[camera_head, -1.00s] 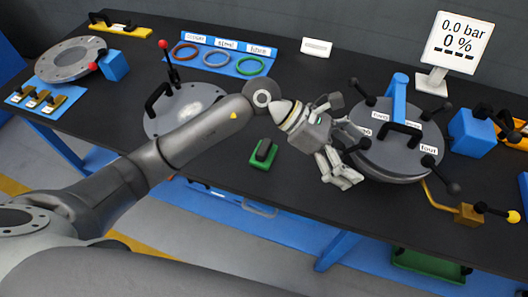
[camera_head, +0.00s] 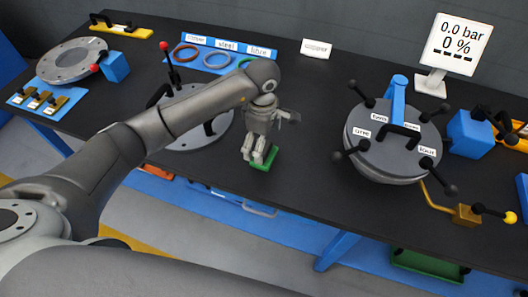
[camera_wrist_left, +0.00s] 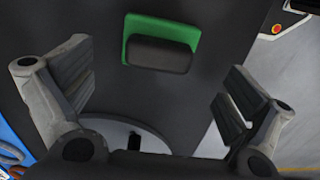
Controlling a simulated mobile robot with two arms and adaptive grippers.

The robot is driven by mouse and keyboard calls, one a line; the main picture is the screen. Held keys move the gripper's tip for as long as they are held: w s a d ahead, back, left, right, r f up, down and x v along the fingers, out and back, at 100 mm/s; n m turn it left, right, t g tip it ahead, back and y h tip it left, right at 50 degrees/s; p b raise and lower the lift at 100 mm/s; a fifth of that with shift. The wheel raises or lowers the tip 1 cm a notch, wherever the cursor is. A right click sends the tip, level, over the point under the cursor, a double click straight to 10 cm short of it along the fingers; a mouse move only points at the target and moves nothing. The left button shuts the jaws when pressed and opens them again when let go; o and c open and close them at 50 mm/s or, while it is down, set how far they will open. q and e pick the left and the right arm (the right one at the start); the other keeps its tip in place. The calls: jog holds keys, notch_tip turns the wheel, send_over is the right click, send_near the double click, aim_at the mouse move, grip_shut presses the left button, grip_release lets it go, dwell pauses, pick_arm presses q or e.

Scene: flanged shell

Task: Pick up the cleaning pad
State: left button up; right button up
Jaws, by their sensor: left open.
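The cleaning pad (camera_wrist_left: 158,48) is a green block with a dark rounded handle on top, lying on the black table. In the head view only part of the green pad (camera_head: 262,165) shows, since my gripper hides its handle. My left gripper (camera_head: 258,158) points down over the pad. In the left wrist view the left gripper (camera_wrist_left: 160,95) has its fingers wide apart with nothing between them, and the pad appears beyond them, near the top middle. I cannot tell the exact height above it. My right gripper is not in view.
A round flanged lid (camera_head: 385,150) with black clamps stands to the right. A grey disc (camera_head: 185,145) with black handles lies left of the pad, partly behind my arm. A blue rack (camera_head: 215,58) holds coloured rings. The table (camera_head: 310,190) is clear between pad and lid.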

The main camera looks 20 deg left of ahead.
aim_at(264, 152)
pick_arm(q)
jog(key=f+p, duration=0.1)
jog(key=f, duration=0.3)
jog(key=shift+d+f+p, duration=0.1)
jog(key=shift+d+p, duration=0.1)
jog(key=shift+p, duration=0.15)
jog(key=shift+w+f, duration=0.1)
jog(key=shift+f, duration=0.55)
jog(key=c, duration=1.1)
